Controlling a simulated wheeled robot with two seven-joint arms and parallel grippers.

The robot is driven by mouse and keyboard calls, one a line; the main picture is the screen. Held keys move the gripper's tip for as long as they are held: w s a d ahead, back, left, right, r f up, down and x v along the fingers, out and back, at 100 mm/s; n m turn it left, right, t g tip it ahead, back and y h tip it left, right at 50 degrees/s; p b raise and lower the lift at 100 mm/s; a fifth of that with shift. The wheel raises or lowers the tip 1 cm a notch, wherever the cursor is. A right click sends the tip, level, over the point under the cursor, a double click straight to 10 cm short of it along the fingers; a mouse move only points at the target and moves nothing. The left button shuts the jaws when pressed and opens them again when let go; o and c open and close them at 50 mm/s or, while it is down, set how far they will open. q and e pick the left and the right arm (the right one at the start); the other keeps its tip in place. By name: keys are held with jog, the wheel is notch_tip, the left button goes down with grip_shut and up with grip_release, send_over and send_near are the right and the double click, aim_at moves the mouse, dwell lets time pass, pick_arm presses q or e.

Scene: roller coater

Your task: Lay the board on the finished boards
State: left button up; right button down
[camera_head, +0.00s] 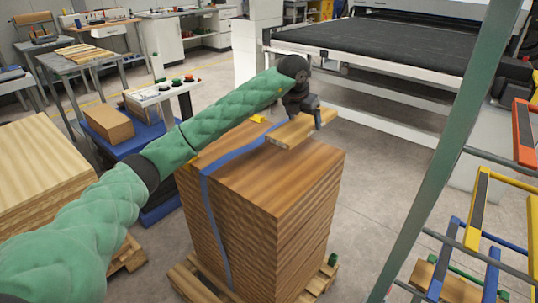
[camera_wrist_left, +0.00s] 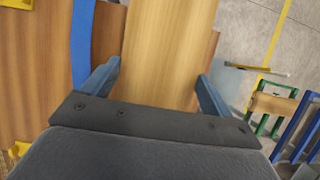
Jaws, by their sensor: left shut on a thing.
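My left gripper (camera_head: 311,115) is shut on a light wooden board (camera_head: 292,131). The left wrist view shows the board (camera_wrist_left: 168,45) lying between the two fingers (camera_wrist_left: 160,75). The board is over the back right part of a tall stack of brown boards (camera_head: 265,185), which also shows beneath it in the left wrist view (camera_wrist_left: 30,80). I cannot tell whether the board touches the stack. A blue strap (camera_head: 219,162) runs over the stack's top and down its side. My right gripper is not in view.
The stack stands on a wooden pallet (camera_head: 190,284). A lighter stack (camera_head: 38,165) is at the left. A roller machine with a dark belt (camera_head: 390,45) stands behind. A blue platform with a box (camera_head: 108,125) is behind left. Coloured frames (camera_head: 487,215) stand at the right.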

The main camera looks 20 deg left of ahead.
aim_at(289, 129)
pick_arm(q)
jog(key=s+a+f, duration=0.1)
jog(key=s+a+f+p, duration=0.1)
jog(key=s, duration=0.1)
jog(key=s+a+f, duration=0.1)
jog(key=s, duration=0.1)
jog(key=shift+s+f, duration=0.2)
jog(key=s, duration=0.1)
jog(key=s+a+f, duration=0.1)
jog(key=s+a+f+p, duration=0.1)
jog(key=shift+s+f, duration=0.15)
jog(key=shift+s, duration=0.05)
jog(key=shift+s+f, duration=0.1)
jog(key=shift+f, duration=0.05)
notch_tip(289, 129, down, 3)
jog(key=shift+f+p, duration=0.15)
jog(key=shift+p, duration=0.45)
jog(key=shift+f, duration=0.35)
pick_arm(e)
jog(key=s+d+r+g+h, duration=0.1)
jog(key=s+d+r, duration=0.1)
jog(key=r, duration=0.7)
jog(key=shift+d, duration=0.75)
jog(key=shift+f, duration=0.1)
pick_arm(q)
jog(key=o, duration=1)
jog(key=shift+o, duration=0.2)
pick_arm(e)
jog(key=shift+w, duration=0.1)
